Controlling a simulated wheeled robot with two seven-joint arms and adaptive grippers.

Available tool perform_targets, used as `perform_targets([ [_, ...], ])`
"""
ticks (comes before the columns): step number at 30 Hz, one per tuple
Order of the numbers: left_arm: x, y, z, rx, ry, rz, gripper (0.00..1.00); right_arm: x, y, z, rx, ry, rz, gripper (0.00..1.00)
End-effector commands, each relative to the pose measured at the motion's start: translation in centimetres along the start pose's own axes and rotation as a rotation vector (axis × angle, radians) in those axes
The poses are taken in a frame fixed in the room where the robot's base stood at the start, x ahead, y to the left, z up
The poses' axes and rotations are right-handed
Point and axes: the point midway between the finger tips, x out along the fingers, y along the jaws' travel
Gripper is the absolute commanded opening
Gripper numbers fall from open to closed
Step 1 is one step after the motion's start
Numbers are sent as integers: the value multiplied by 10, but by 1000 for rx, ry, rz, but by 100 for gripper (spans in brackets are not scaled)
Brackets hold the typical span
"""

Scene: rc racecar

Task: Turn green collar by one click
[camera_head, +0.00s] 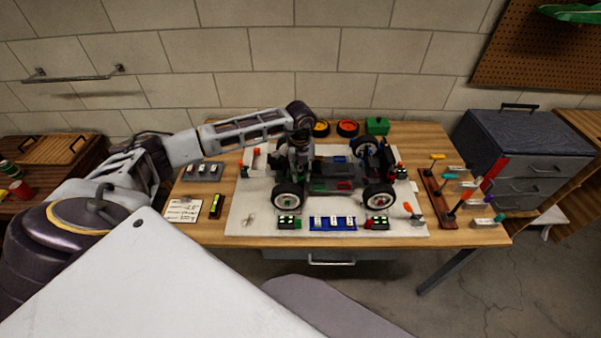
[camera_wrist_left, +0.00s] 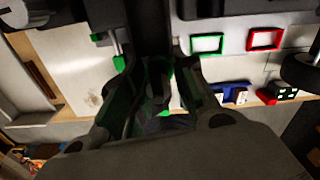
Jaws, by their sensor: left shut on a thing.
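The RC racecar (camera_head: 338,186) stands on a pale mat on the table, its black wheels around a dark chassis. My left gripper (camera_head: 300,166) reaches down over the left part of the car. In the left wrist view, the fingers of my left gripper (camera_wrist_left: 155,85) are closed around a green part, which I take as the green collar (camera_wrist_left: 165,72); the fingers hide most of it. A silver rod with a green end (camera_wrist_left: 118,63) shows just left of the fingers. Whether the collar has turned cannot be seen. My right gripper is not in view.
Green, blue and red trays (camera_head: 333,223) lie along the mat's front. A tool rack (camera_head: 437,198) stands to the right, beside a dark drawer cabinet (camera_head: 522,150). A white card (camera_head: 182,211) lies at the left.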

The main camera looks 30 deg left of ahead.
Motion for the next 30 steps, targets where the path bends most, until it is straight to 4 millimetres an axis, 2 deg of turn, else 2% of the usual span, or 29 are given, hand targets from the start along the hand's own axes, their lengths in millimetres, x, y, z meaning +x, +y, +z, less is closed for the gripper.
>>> perform_targets([
  [7, 0, 1, 1, 131, -1, -1, 3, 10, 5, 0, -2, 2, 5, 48],
  [16, 0, 1, 1, 284, -3, -2, 3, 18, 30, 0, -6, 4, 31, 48],
  [29, -1, 1, 1, 325, -3, -2, 3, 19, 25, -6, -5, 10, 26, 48],
  [30, -1, 1, 1, 325, -3, -2, 28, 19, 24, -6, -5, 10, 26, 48],
])
